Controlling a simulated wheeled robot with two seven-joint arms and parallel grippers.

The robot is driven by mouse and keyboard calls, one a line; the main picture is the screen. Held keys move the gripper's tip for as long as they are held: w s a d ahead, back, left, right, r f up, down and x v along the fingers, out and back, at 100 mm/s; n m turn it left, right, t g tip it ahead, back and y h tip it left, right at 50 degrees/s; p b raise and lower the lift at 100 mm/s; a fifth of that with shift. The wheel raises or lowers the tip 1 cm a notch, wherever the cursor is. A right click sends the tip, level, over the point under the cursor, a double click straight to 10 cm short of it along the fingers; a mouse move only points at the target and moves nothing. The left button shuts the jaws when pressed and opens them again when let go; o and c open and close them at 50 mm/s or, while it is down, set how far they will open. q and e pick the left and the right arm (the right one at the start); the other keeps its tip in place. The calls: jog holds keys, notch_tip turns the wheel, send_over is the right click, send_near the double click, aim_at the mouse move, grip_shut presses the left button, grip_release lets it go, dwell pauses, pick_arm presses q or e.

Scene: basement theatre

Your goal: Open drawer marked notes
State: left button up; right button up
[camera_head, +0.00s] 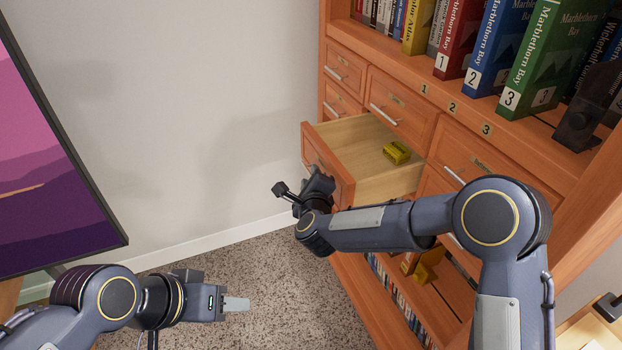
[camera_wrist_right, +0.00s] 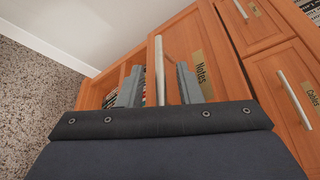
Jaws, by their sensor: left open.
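A wooden drawer (camera_head: 341,184) stands pulled out of the cabinet, with a yellow object (camera_head: 396,152) inside it. In the right wrist view, a drawer front with a brass label reading "Notes" (camera_wrist_right: 201,76) faces my right gripper (camera_wrist_right: 158,84). Its silver bar handle (camera_wrist_right: 159,66) lies between the two spread fingers, with a gap visible on each side. In the head view, my right gripper (camera_head: 312,190) is at the front of the pulled-out drawer, and its own wrist partly hides the fingers. My left gripper (camera_head: 236,304) is open and empty above the carpet, away from the cabinet.
Other shut drawers (camera_head: 400,105) surround the open one; one reads "Cables" (camera_wrist_right: 312,96) in the right wrist view. Numbered binders (camera_head: 545,55) stand on the shelf above. A picture panel (camera_head: 55,190) is at the left. Carpet (camera_head: 280,270) between is clear.

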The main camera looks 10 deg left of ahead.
jog(key=v, duration=0.7)
jog(key=shift+s, duration=0.35)
jog(key=shift+d+r, duration=0.1)
jog(key=shift+d, duration=0.05)
